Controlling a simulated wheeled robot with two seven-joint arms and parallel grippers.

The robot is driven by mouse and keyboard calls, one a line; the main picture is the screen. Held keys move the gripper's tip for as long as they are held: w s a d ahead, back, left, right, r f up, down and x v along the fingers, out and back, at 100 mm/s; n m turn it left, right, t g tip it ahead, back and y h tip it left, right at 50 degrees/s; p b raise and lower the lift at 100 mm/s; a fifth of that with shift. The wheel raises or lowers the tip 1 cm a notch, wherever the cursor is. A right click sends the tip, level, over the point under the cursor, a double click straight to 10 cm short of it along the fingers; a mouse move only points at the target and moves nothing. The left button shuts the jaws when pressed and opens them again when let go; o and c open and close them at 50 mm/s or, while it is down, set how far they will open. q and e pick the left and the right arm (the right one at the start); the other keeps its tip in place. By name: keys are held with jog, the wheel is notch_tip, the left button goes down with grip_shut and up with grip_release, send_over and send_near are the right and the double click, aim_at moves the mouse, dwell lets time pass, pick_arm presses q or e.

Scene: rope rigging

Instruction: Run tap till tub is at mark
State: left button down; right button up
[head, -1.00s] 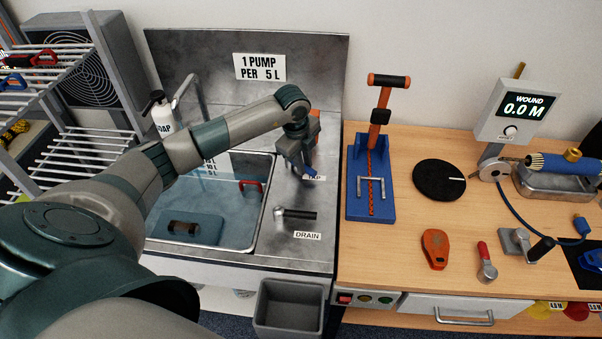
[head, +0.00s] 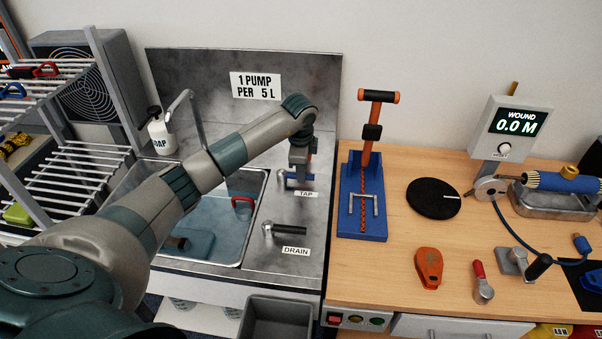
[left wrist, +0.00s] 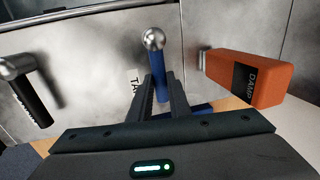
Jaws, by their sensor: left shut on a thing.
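The tub (head: 218,262) is a steel basin in the sink counter with bluish water in it. My arm covers its scale, so I cannot read the level against a mark. The tap lever (head: 283,175) is blue, behind the TAP label (head: 306,194). My left gripper (head: 299,176) is shut on this lever. In the left wrist view the lever (left wrist: 158,65) stands between my fingers (left wrist: 160,88), with a silver ball at its end. The spout (head: 180,100) curves over the tub's back; no stream is clear. My right gripper is not in view.
The black drain lever (head: 285,230) is in front of the tap. A red-handled item (head: 243,202) is at the tub's right wall. A soap bottle (head: 160,135) stands behind. A grey bin (head: 280,318) is below.

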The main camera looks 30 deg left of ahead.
pick_arm(q)
jog(key=shift+a+r, duration=0.1)
jog(key=c, duration=1.6)
grip_release()
jog(key=shift+c, duration=0.2)
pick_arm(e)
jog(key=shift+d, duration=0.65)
pick_arm(q)
jog(key=shift+r, duration=0.1)
